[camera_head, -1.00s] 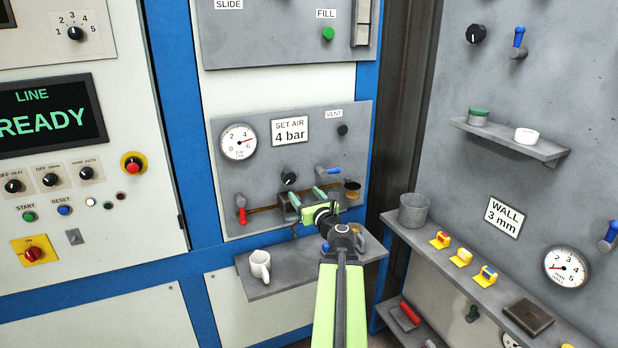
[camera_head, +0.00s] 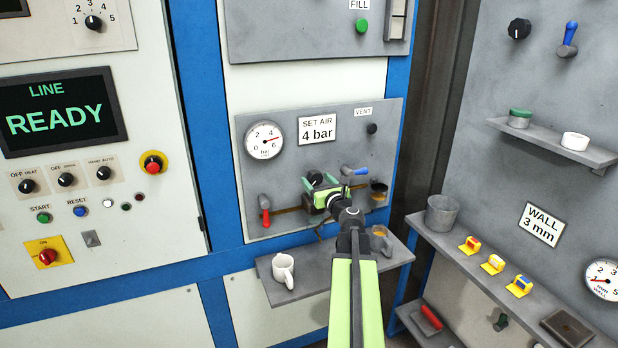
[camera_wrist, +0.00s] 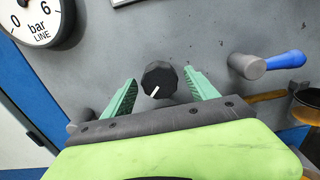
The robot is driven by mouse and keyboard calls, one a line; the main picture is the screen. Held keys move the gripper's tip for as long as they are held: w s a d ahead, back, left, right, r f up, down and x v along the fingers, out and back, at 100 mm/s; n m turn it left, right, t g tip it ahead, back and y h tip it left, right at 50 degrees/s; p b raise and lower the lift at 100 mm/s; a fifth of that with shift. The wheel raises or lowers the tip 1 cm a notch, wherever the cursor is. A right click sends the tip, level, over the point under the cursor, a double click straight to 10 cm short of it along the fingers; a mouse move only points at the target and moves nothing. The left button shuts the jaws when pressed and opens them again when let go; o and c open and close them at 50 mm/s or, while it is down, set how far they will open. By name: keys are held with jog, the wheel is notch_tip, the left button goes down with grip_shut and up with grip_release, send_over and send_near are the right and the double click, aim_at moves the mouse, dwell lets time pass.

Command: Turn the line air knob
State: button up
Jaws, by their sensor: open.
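The line air knob (camera_wrist: 159,79) is black with a white pointer line and sits on the grey air panel (camera_head: 385,150). In the head view the knob (camera_head: 315,178) is partly hidden by my gripper (camera_head: 320,190). In the wrist view my gripper (camera_wrist: 160,92) is open, with one green finger on each side of the knob and a gap on both sides. The pointer aims down and left. The line gauge (camera_head: 264,140) has a red needle pointing to the right, past 4. A plate (camera_head: 318,128) reads SET AIR 4 bar.
A blue-handled lever (camera_wrist: 270,64) is right of the knob, close to my gripper. A red-handled lever (camera_head: 265,216) is at lower left. The black vent knob (camera_head: 372,128) is up and right.

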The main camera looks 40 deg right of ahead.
jog(key=shift+w+d, duration=0.2)
jog(key=shift+w, duration=0.3)
jog(key=shift+c, duration=0.2)
